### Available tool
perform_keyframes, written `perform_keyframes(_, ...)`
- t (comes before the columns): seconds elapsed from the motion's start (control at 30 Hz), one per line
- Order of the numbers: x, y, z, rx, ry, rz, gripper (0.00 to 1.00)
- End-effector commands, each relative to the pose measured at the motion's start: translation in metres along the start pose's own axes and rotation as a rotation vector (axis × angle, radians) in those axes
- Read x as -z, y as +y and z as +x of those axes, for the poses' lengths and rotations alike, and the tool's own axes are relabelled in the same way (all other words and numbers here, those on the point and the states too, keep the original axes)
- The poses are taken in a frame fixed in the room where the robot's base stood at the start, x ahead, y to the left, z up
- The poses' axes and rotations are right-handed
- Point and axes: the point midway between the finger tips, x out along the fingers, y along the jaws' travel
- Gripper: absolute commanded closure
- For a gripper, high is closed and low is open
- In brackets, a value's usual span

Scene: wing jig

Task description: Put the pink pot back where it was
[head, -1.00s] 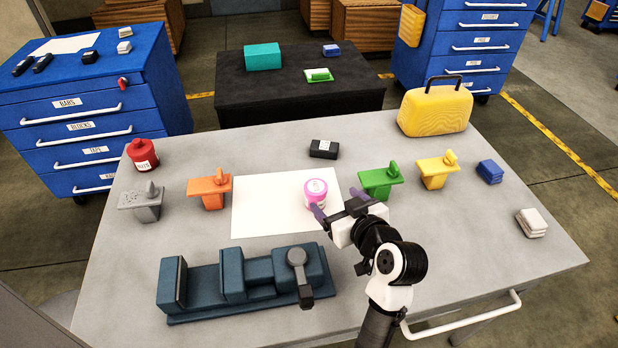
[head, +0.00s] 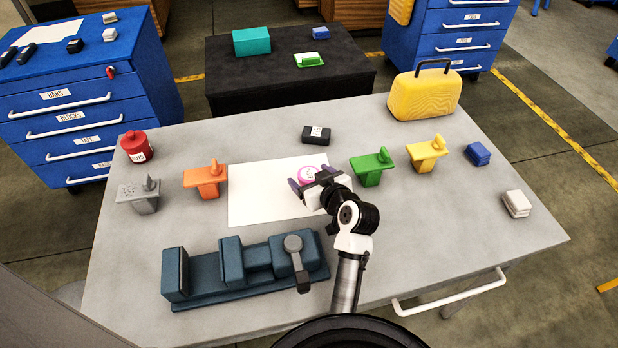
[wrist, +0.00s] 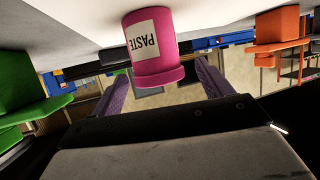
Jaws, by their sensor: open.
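The pink pot (head: 309,173) stands on the white sheet (head: 262,205) on the grey table, partly hidden behind my gripper in the head view. In the wrist view the pink pot (wrist: 150,45) appears upside down, with its "PASTE" label facing me. My gripper (head: 310,187) is open and low over the sheet, just in front of the pot. In the wrist view its two purple fingers (wrist: 160,88) are spread either side of the pot's lid end. I cannot tell whether either finger touches it.
A green piece (head: 371,168) and a yellow piece (head: 426,155) stand right of the sheet, an orange piece (head: 206,180) left. A black block (head: 316,134) lies behind. A dark blue vice (head: 205,277) sits in front. The table's right front is clear.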

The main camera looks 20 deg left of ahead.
Motion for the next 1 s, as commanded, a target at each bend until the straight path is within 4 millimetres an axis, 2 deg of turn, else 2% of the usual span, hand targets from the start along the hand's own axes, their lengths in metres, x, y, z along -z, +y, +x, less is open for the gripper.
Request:
perform_keyframes(0.2, 0.002, 0.001, 0.025, 0.001, 0.0, 0.0, 0.22)
perform_keyframes(0.5, 0.0, 0.001, 0.029, 0.0, 0.0, 0.0, 0.23)
perform_keyframes(0.9, 0.0, 0.001, 0.029, -0.001, 0.001, 0.0, 0.76)
perform_keyframes(1.0, 0.0, 0.001, 0.029, -0.001, 0.001, 0.0, 0.78)
